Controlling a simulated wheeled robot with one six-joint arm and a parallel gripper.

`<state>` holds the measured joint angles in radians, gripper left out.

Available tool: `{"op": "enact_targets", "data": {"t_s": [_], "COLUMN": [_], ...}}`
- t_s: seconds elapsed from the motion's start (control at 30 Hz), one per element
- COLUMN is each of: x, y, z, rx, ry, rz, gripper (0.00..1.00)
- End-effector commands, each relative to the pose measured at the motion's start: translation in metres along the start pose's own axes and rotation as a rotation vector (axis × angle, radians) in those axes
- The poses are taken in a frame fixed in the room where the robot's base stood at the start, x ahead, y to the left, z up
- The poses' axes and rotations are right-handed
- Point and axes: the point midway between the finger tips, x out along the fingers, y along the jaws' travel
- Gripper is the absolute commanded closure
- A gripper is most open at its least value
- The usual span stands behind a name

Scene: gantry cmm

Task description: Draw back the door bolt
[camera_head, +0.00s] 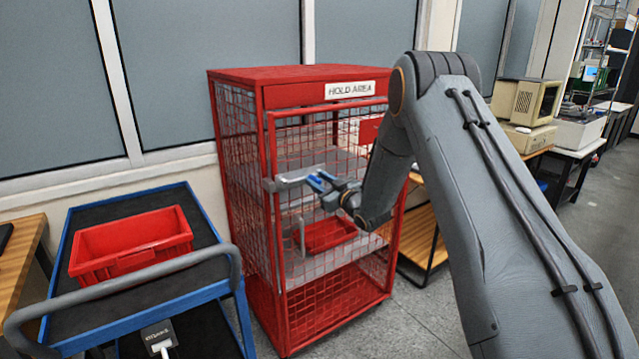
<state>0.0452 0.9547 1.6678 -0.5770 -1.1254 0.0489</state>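A red mesh cage (291,74) with a "HOLD AREA" sign stands against the wall in the head view, its mesh door facing me. A grey bolt (285,182) lies across the door's left edge at mid height, and its bar runs right toward my gripper. A grey upright pull handle (301,238) sits lower on the door. My gripper (314,182), with blue fingertips, is in front of the door at the bolt's right end. The fingertips overlap the bar's end in the picture. I cannot tell whether they touch it or how far apart they are.
A red bin (335,233) shows inside the cage on a shelf. A blue-framed cart (62,255) with another red bin (130,243) and a grey push handle stands close at the left. Wooden benches and instruments (526,100) are at the right. Floor is clear behind my arm.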

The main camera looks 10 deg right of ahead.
Motion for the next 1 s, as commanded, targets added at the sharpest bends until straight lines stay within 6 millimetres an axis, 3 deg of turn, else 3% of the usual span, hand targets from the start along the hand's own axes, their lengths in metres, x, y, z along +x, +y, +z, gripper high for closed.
{"op": "enact_targets", "data": {"t_s": [0.37,0.8,1.0], "x": [-0.003,-0.066,-0.077], "y": [-0.004,-0.001,-0.002], "z": [0.000,0.002,0.001], "rx": [0.001,0.001,0.000], "ry": [0.000,-0.002,0.000], "rz": [-0.005,-0.002,-0.003], "gripper": [0.61,0.61,0.61]}}
